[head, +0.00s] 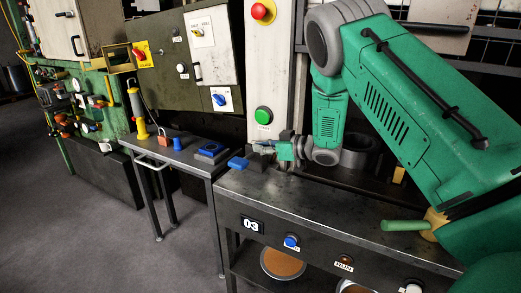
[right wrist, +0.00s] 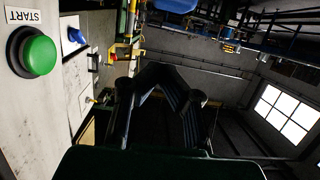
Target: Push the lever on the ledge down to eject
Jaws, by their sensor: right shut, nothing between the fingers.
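A blue paddle-like lever end (head: 238,163) sits on a dark block at the left end of the metal ledge (head: 330,205). A blurred blue shape (right wrist: 175,5) at the top edge of the right wrist view may be the same lever. My right gripper (head: 263,147) is shut and empty, just right of and slightly above the blue end in the head view, with a small gap in the picture. Its dark fingers also show in the right wrist view (right wrist: 168,85). Whether they touch the lever cannot be told. My left gripper is not in view.
A green START button (head: 263,115) is on the pale column behind my gripper, below a red knob (head: 262,11). A green handle (head: 404,225) sticks out at the ledge's right. A side table (head: 185,158) holds a padlock (head: 163,139) and a blue-topped box (head: 210,150).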

